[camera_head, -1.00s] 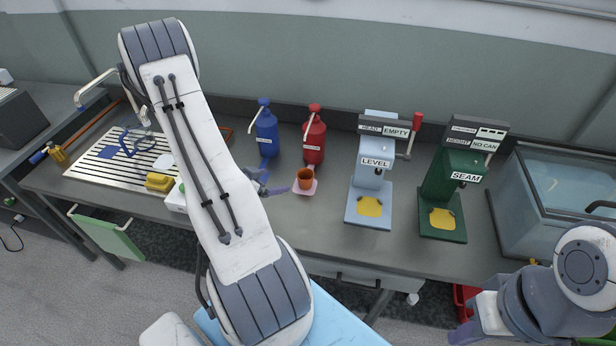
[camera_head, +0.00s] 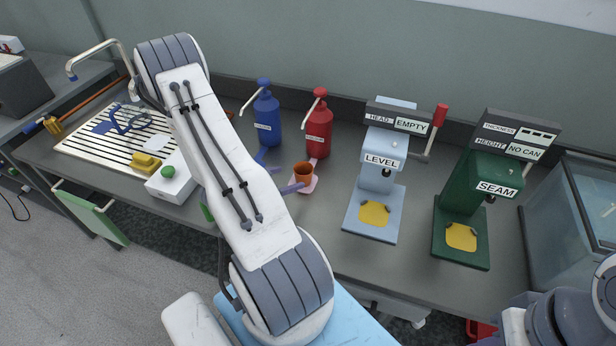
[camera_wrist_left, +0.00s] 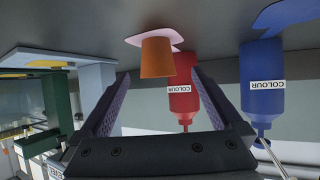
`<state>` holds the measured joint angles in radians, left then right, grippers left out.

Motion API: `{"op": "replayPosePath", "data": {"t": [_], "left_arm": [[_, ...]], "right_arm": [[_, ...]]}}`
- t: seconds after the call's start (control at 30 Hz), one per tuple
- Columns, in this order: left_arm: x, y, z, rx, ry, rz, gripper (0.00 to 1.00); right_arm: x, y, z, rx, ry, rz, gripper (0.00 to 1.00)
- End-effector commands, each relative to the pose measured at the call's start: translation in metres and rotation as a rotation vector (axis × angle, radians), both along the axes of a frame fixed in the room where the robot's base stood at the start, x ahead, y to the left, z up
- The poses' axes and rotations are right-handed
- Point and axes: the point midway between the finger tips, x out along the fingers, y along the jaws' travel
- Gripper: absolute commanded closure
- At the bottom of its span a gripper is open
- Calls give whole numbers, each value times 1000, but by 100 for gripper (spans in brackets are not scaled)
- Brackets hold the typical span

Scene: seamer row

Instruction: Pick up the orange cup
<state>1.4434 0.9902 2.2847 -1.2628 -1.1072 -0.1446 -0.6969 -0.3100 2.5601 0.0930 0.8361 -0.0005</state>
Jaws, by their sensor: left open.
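The orange cup (camera_head: 303,172) stands upright on a pink mat (camera_head: 309,187) on the bench, in front of the red bottle. In the left wrist view the cup (camera_wrist_left: 157,58) appears upside down, just beyond and between the fingertips. My left gripper (camera_wrist_left: 160,76) is open and empty, with a finger on each side of the line to the cup. In the head view my left arm hides most of this gripper; a purple finger shows close beside the cup. I cannot tell whether it touches. Only links of my right arm show at the bottom right; its jaws are out of frame.
A red pump bottle (camera_head: 318,130) and a blue pump bottle (camera_head: 266,118) stand behind the cup. A light blue LEVEL machine (camera_head: 379,174) and a green SEAM machine (camera_head: 467,205) stand to the right. A white box with a green button (camera_head: 172,187) is left of my arm.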

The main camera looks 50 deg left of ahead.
Motion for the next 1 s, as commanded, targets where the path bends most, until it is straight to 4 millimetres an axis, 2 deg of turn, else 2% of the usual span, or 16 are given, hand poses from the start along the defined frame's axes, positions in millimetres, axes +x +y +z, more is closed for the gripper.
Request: {"op": "replayPosePath", "data": {"t": [0.2, 0.47, 0.7, 0.83, 1.0], "left_arm": [[31, 1, -15, -1, 1, -8, 0], [51, 2, -25, 0, 0, -7, 0], [82, 3, -41, 1, 0, -7, 0], [90, 5, -46, 0, 0, -4, 0], [91, 5, -47, 0, 0, -2, 0]], "right_arm": [[0, 0, 5, 0, 0, 0, 100], [0, 0, 10, 0, 0, 0, 100], [0, 0, 22, 0, 0, 0, 100], [0, 0, 23, 0, 0, 0, 100], [0, 0, 22, 0, 0, 0, 100]]}}
